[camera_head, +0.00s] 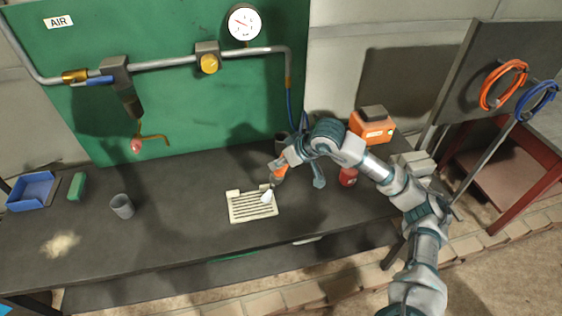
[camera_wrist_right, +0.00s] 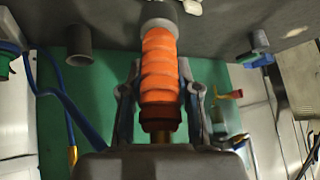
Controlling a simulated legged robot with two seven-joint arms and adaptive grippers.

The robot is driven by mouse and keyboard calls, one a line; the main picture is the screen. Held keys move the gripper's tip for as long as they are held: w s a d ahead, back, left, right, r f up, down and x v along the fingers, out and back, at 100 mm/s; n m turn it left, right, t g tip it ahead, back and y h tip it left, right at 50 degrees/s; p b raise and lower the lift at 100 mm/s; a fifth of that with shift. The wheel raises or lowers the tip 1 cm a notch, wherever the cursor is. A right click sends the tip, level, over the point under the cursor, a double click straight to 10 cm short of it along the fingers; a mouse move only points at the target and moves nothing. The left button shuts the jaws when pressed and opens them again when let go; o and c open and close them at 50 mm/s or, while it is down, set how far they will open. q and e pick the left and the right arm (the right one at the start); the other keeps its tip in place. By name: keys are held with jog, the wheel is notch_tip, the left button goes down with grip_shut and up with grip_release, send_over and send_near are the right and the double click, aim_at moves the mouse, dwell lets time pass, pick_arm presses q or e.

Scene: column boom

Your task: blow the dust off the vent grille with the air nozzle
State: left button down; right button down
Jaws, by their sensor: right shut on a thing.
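The cream slotted vent grille (camera_head: 252,206) lies flat on the dark bench in the head view. My right gripper (camera_head: 283,167) is shut on the orange handle of the air nozzle (camera_head: 278,174). The nozzle's pale tip points down at the grille's right part; I cannot tell whether it touches. In the right wrist view, the ribbed orange handle of the air nozzle (camera_wrist_right: 159,70) sits between both fingers of my right gripper (camera_wrist_right: 160,98). Dust on the grille is too small to make out. My left gripper is not in view.
A grey cup (camera_head: 122,206), green block (camera_head: 77,186), blue tray (camera_head: 32,190) and beige powder patch (camera_head: 60,244) are on the bench's left. An orange box (camera_head: 372,127) and red can (camera_head: 348,177) stand right of my gripper. Pipework and a gauge (camera_head: 244,22) are behind.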

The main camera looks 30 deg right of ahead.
jog(key=shift+a, duration=0.15)
jog(key=shift+w+a+r, duration=0.15)
jog(key=shift+a, duration=0.6)
jog(key=shift+w+a+p, duration=0.2)
jog(key=shift+w+a, duration=0.05)
jog(key=shift+a, duration=0.5)
jog(key=shift+w+a+p, duration=0.15)
jog(key=shift+w+a, duration=0.1)
jog(key=shift+a, duration=0.5)
jog(key=shift+w+a, duration=0.2)
jog(key=shift+a, duration=0.5)
jog(key=shift+w+a, duration=0.2)
jog(key=shift+a, duration=0.55)
jog(key=shift+w+a, duration=0.2)
jog(key=shift+a, duration=0.5)
